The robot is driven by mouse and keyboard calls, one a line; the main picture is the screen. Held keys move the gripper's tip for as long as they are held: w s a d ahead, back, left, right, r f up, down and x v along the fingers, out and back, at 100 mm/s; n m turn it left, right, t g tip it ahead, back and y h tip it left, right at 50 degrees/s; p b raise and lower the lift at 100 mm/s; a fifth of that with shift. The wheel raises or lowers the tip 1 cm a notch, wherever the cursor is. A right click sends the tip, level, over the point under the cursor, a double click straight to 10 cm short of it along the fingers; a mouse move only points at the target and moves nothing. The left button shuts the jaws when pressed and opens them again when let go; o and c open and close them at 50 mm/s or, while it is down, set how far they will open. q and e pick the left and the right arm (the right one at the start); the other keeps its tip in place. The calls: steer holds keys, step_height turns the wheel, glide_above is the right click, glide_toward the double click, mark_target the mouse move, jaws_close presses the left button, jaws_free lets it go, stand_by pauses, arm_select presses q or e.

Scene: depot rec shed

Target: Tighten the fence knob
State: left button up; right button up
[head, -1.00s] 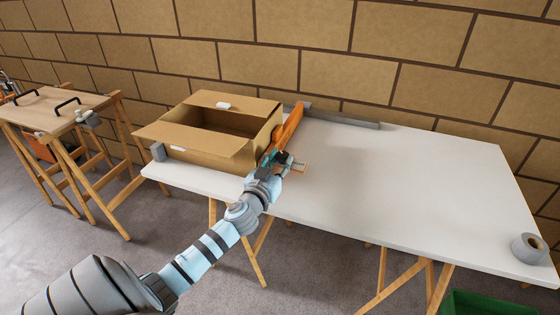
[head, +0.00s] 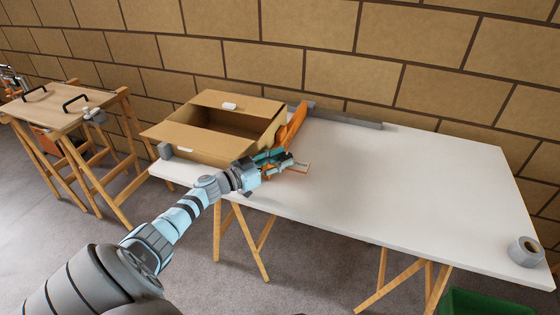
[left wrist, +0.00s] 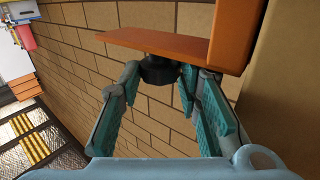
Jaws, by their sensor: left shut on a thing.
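The orange fence (head: 296,124) stands along the right side of the open cardboard box on the white table. It also shows large at the top of the left wrist view (left wrist: 232,35), with a flat orange plate projecting from it. Under that plate is the black knob (left wrist: 158,70). My left gripper (head: 279,160) is at the near end of the fence. In the left wrist view its teal fingers (left wrist: 160,80) are on either side of the knob and shut on it. In the head view the gripper hides the knob. My right gripper is not in view.
The cardboard box (head: 190,141) stands left of the fence. A grey rail (head: 348,117) lies along the table's back. A tape roll (head: 525,251) is at the right corner. The white table (head: 400,180) is otherwise clear. A sawhorse bench (head: 55,109) stands left.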

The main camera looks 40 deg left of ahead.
arm_select(q)
steer(key=shift+h, duration=0.3)
steer(key=o, duration=1.1)
steer(key=shift+o, duration=0.2)
